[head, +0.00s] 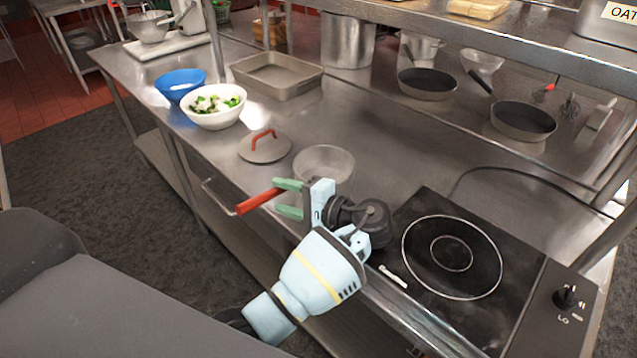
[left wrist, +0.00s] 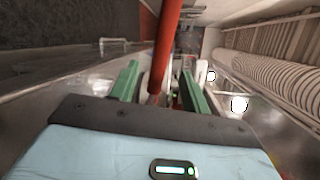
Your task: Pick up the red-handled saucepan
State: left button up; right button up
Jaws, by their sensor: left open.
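The saucepan (head: 323,161) sits on the steel counter, with its red handle (head: 259,202) sticking out over the front edge. My left gripper (head: 281,198), with green fingers, is open at the handle. In the left wrist view the red handle (left wrist: 166,45) runs between the two open fingers (left wrist: 160,75), with a gap visible on either side. The gripper hides the part of the handle near the pan. My right gripper is not in view.
A lid with a red grip (head: 265,150) lies left of the saucepan. A black cooktop (head: 455,265) is to the right. A white bowl of food (head: 214,119), a blue bowl (head: 180,86) and a metal tray (head: 270,88) stand further back. A rail (head: 215,197) runs along the front edge.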

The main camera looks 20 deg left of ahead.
aim_at(267, 191)
pick_arm(q)
jog(key=shift+a, duration=0.4)
jog(key=x, duration=0.4)
jog(key=shift+w+a+f+p, duration=0.15)
jog(key=shift+w+a+p, duration=0.1)
jog(key=shift+a+p, duration=0.1)
jog(key=shift+d, duration=0.1)
jog(key=shift+c, duration=0.9)
grip_shut()
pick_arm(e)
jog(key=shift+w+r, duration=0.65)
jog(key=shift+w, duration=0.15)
